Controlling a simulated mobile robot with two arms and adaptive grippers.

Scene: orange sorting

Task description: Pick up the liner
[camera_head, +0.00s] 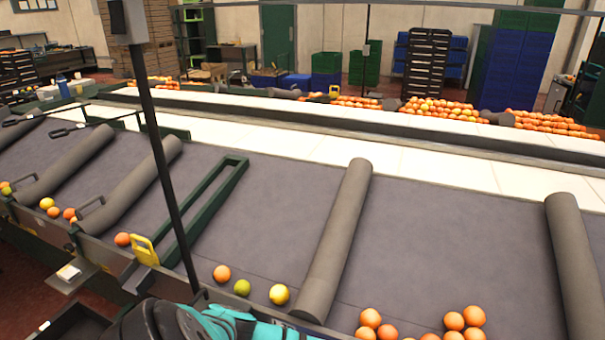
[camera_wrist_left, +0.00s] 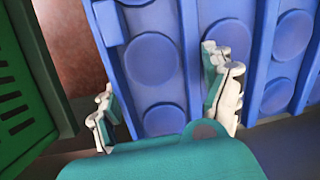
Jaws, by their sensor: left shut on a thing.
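The liner (camera_wrist_left: 155,118) is a blue panel with round cup-like hollows and raised ribs. It fills much of the left wrist view. My left gripper (camera_wrist_left: 160,85), with pale teal-backed fingers, is shut on the liner, one finger on each side of a section of it. The liner's far end runs out of the picture at the top. In the head view only a teal and black part of my arm shows at the bottom edge; neither gripper nor the held liner is visible there.
A green slotted crate (camera_wrist_left: 22,125) stands close on the left in the left wrist view. In the head view a grey sorting table (camera_head: 270,215) with padded dividers (camera_head: 340,235) carries loose oranges (camera_head: 222,273) along its near edge. A dark post (camera_head: 160,150) rises in front.

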